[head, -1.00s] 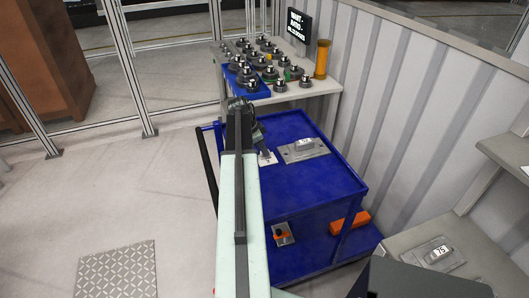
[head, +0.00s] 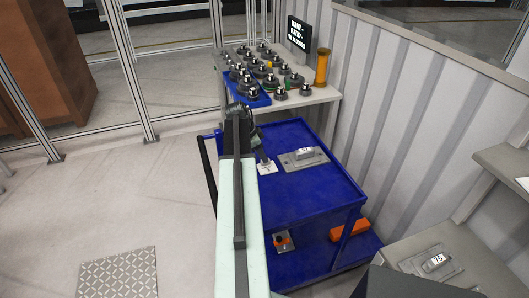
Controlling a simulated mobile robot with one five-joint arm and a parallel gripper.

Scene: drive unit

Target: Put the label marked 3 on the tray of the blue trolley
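The blue trolley (head: 318,195) stands right of centre, its flat tray top facing me. A small white label (head: 267,169) with a dark mark is at the left part of that tray. I cannot tell whether it rests on the surface or is held just above it. My gripper (head: 264,160) points down at the label's upper edge and partly covers it. The fingers are too small and dark to show whether they are open or shut.
A grey plate with a marked block (head: 304,156) lies on the tray just right of the label. Behind stands a table with several round metal parts (head: 262,72) and an orange cylinder (head: 322,66). A ribbed wall closes the right side. Floor at left is open.

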